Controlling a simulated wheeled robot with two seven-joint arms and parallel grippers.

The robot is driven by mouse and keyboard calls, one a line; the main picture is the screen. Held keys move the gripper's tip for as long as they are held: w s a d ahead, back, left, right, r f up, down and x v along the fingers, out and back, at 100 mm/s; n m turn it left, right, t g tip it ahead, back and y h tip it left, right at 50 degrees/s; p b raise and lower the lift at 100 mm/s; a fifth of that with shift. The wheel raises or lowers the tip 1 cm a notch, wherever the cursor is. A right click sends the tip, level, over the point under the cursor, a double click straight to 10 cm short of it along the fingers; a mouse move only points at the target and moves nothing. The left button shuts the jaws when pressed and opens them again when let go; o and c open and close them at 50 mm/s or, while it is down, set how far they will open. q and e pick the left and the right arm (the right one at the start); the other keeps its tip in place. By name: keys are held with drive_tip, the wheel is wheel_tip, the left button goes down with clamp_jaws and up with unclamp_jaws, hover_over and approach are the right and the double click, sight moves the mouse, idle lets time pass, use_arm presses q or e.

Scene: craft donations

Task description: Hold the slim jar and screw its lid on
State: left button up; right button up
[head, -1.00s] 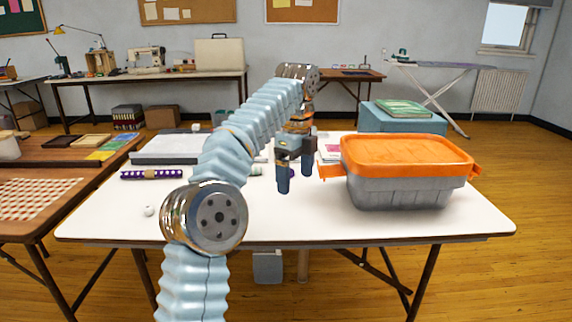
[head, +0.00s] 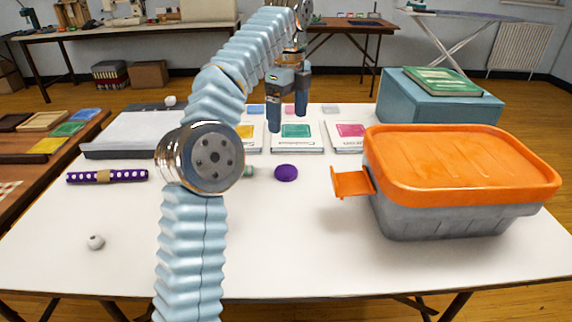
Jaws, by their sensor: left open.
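My left gripper (head: 288,104) hangs over the far half of the white table (head: 290,235), fingers pointing down and apart, with nothing between them. A small pale green piece (head: 249,171) shows just right of my left arm's elbow; it may be part of the slim jar, but the arm hides the rest. A purple round thing (head: 286,173) lies beside it, nearer than the gripper; I cannot tell whether it is the lid. No other jar or lid is clear. My right gripper is out of view.
A grey bin with an orange lid (head: 460,165) stands at the right, its orange latch (head: 352,183) sticking out. Booklets (head: 297,134) lie at the back. A purple dotted roll (head: 107,177), a white ball (head: 96,242) and a pale flat case (head: 128,138) are left. The front middle is clear.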

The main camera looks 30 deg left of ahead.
use_arm(q)
hover_over(288, 171)
drive_tip(key=f, duration=0.8)
drive_tip(key=shift+w+a+f, duration=0.1)
drive_tip(key=shift+w+f, duration=0.15)
drive_tip(key=shift+f, duration=0.1)
drive_tip(key=f, duration=0.5)
drive_tip(key=shift+s, duration=0.25)
drive_tip(key=c, duration=1.1)
